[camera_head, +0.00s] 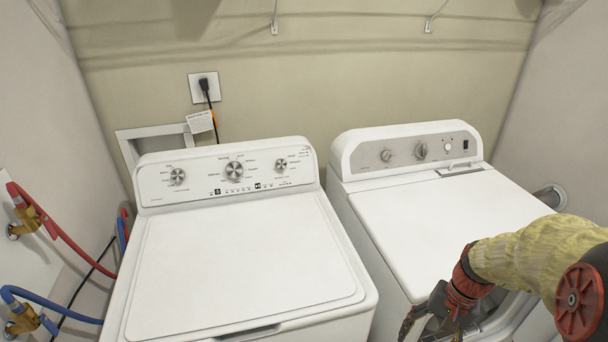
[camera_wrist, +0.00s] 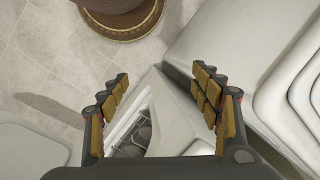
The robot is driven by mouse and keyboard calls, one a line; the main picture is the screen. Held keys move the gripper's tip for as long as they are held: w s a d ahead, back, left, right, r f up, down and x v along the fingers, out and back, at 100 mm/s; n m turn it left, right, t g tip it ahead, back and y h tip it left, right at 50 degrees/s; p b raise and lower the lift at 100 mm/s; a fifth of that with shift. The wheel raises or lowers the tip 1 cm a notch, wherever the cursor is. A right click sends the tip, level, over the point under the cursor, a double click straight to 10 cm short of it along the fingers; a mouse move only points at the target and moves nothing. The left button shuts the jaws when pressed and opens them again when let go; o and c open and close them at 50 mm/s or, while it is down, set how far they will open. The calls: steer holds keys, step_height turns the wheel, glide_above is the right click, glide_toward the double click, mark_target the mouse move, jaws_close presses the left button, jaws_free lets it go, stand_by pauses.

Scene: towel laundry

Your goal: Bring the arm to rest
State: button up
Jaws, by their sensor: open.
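My gripper (camera_head: 428,322) is at the lower right of the head view, in front of the right-hand white machine (camera_head: 440,230). My yellow-sleeved arm reaches in from the right edge. In the wrist view my gripper (camera_wrist: 162,84) has its two padded fingers spread wide apart, with nothing held between them. Beyond the fingers is a white part with a dark opening (camera_wrist: 130,125); I cannot tell exactly what it is. No towel shows in either view.
The left-hand white washer (camera_head: 245,255) has its lid shut. Red and blue hoses (camera_head: 60,233) run along the left wall. A brown round basket (camera_wrist: 118,18) stands on the tiled floor (camera_wrist: 45,55).

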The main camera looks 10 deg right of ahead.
steer(key=s+a+r+n+t+h, duration=0.1)
steer(key=s+a+r+n+t, duration=0.1)
steer(key=a+r, duration=0.5)
steer(key=s+a+r+n+t+h+p, duration=0.1)
steer(key=a+r+n+t, duration=0.3)
steer(key=r, duration=0.9)
steer(key=s+a+n, duration=0.1)
steer(key=a+n, duration=0.1)
steer(key=a, duration=0.2)
steer(key=shift+a+n+h, duration=0.2)
steer(key=shift+n+h, duration=0.1)
steer(key=shift+o, duration=1.4)
steer(key=shift+w+a, duration=0.15)
steer(key=shift+a, duration=0.15)
steer(key=shift+o, duration=0.8)
